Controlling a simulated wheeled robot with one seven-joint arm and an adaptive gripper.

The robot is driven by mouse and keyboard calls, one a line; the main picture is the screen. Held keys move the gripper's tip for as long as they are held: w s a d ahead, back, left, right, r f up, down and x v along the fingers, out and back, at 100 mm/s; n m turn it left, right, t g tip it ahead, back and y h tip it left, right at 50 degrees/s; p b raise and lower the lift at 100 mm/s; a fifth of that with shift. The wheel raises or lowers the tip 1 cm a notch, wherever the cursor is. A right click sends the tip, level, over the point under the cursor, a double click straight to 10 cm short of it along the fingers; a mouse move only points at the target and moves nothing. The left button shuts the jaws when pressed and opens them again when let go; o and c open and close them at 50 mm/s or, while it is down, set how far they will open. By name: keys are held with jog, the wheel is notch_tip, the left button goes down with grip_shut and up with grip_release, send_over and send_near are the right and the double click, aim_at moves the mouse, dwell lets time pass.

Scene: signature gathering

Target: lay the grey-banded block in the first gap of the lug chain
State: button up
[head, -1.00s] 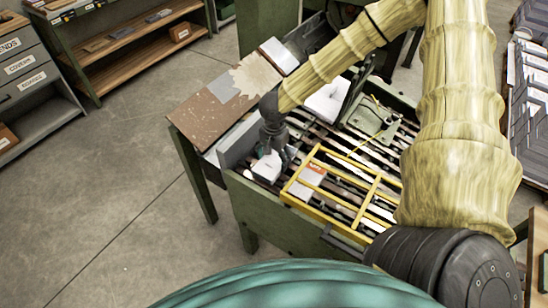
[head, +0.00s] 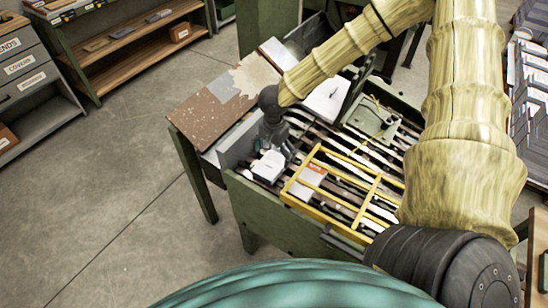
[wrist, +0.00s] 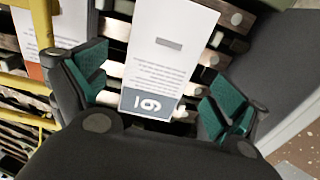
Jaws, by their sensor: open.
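The grey-banded block (wrist: 165,50) is white, with lines of print and a grey band marked with a number at its near end. It lies flat across the dark slats of the lug chain (wrist: 115,50), between my fingers in the wrist view. In the head view the white block (head: 268,166) is at the near left end of the chain (head: 330,150). My gripper (wrist: 152,82) is open, with green pads either side of the block and a gap visible on each side. In the head view my gripper (head: 275,145) is just above and behind the block.
A yellow frame (head: 352,160) stands over the chain to the right, with a white and orange block (head: 311,175) under it. A grey side wall (head: 238,140) borders the chain on the left. A white stack (head: 325,98) stands at the back.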

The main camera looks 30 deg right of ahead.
aim_at(274, 161)
notch_tip(274, 161, up, 10)
dwell(0.6)
jog(key=shift+f, duration=0.1)
